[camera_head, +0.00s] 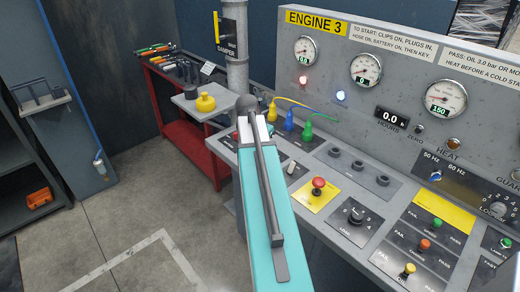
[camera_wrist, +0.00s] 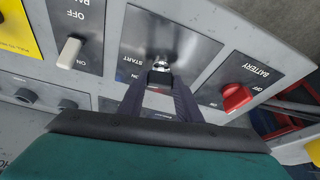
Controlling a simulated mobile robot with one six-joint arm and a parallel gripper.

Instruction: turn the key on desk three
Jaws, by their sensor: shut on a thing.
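The panel marked ENGINE 3 (camera_head: 317,23) stands over a sloped grey desk. In the wrist view the key (camera_wrist: 160,76) sits in a metal key switch (camera_wrist: 160,60) on a dark plate with START and ON lettering. My gripper (camera_wrist: 160,84) is shut on the key, its two dark fingers reaching down to the plate. The key's exact angle is hard to tell because the fingers cover much of it. In the head view my teal arm hides the key and the gripper.
A red BATTERY knob (camera_wrist: 236,97) is close to the right of the fingers. A white toggle (camera_wrist: 69,53) is to the left. In the head view a red emergency button (camera_head: 318,185) and a LOAD knob (camera_head: 355,215) stand on the desk. A red workbench (camera_head: 195,145) is behind.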

